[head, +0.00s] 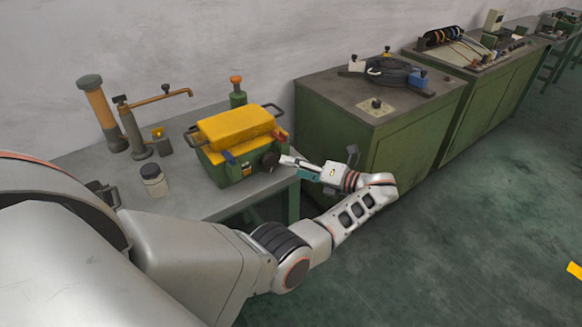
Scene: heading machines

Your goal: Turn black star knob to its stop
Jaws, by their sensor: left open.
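The black star knob (268,162) is on the front right side of a green machine with a yellow cover (236,126), which stands on a grey table. My left gripper (284,162) points left at the knob, with its fingertips at or very close to it. The gripper is open. I cannot tell whether the fingers touch the knob, and the knob's arms are too small to make out. My right gripper is not in the view.
A green cabinet (330,125) stands close behind my left gripper. The floor at right is clear except for a yellow piece (575,271).

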